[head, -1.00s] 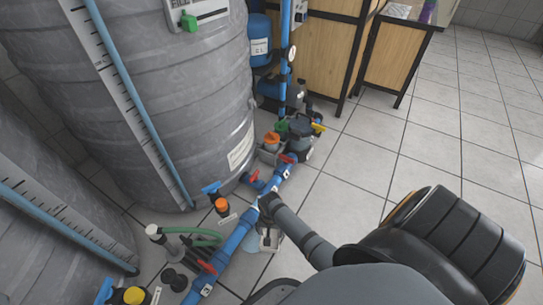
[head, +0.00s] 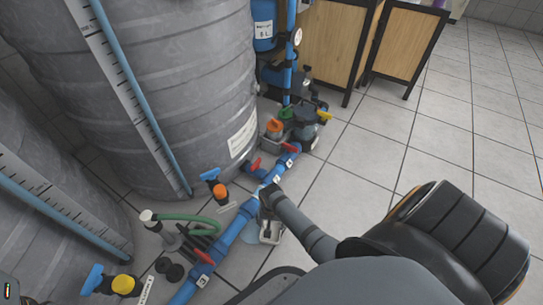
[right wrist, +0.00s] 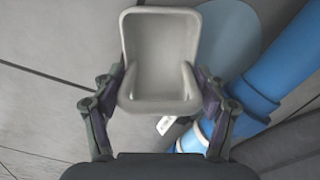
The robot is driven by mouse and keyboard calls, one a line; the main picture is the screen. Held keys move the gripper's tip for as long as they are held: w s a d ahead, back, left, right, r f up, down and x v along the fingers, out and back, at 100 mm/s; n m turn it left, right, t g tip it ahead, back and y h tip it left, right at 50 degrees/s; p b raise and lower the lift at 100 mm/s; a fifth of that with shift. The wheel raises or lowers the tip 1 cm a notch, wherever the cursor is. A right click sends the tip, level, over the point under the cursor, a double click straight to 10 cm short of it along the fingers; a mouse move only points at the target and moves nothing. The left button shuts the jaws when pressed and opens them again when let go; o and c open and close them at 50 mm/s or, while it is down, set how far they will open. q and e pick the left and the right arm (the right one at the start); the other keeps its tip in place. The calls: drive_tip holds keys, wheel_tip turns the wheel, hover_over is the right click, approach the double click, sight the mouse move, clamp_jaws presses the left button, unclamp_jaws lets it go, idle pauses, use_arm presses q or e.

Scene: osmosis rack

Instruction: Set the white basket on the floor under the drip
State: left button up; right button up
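The white basket (right wrist: 160,62) is a small open scoop-like bin, seen between the fingers of my right gripper (right wrist: 160,92) in the right wrist view. Both fingers are against its sides. In the head view the basket (head: 270,232) shows under my right wrist, beside the blue pipe (head: 233,232). A pale blue round patch (right wrist: 228,38), like a puddle, lies on the floor behind and to the right of the basket in the wrist view, partly hidden by it. I cannot tell whether the basket touches the floor. The drip itself is not clear. My left gripper is out of view.
The blue pipe with red-handled valves (head: 204,254) runs along the floor close by. Large grey tanks (head: 180,90) stand at left. A pump with an orange knob (head: 274,125) and wooden cabinets (head: 400,45) stand farther back. The tiled floor at right (head: 440,140) is clear.

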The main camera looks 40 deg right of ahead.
drive_tip(key=o, duration=0.3)
